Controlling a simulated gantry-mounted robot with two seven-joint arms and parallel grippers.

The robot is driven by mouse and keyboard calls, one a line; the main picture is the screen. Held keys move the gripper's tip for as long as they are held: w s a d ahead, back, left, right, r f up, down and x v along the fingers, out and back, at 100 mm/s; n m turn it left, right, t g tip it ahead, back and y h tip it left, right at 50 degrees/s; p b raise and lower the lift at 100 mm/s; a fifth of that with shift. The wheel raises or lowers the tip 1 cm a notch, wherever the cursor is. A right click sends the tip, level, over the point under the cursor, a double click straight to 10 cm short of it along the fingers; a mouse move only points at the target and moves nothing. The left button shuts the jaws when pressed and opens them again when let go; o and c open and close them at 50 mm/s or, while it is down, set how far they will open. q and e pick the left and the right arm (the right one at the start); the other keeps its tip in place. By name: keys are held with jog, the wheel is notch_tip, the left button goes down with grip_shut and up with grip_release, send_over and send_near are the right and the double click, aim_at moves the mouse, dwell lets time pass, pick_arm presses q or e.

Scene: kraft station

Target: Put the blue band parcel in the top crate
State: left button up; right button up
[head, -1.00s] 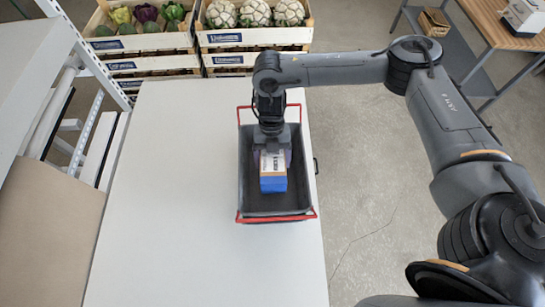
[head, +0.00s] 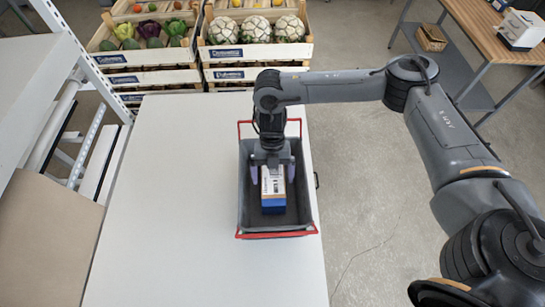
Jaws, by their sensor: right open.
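The blue band parcel (head: 272,187), white with a blue lower end, is inside the grey crate (head: 249,220) with red handles on the white table. My right gripper (head: 273,175) points down into the crate above the parcel's far part. Its fingers are spread, one on each side of the parcel, and it looks open. The parcel's far end is hidden under the gripper. Whether the parcel lies flat on the crate floor is hard to tell. My left gripper is not in view.
The white table (head: 165,215) is clear left of the crate. Stacked wooden crates of vegetables (head: 256,50) stand beyond its far edge. A wooden workbench (head: 485,25) is at the far right, with bare floor between.

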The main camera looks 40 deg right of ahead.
jog(key=shift+r, duration=0.6)
jog(key=v, duration=1.1)
jog(key=shift+w+r, duration=0.15)
jog(key=shift+r, duration=0.1)
jog(key=shift+d, duration=0.15)
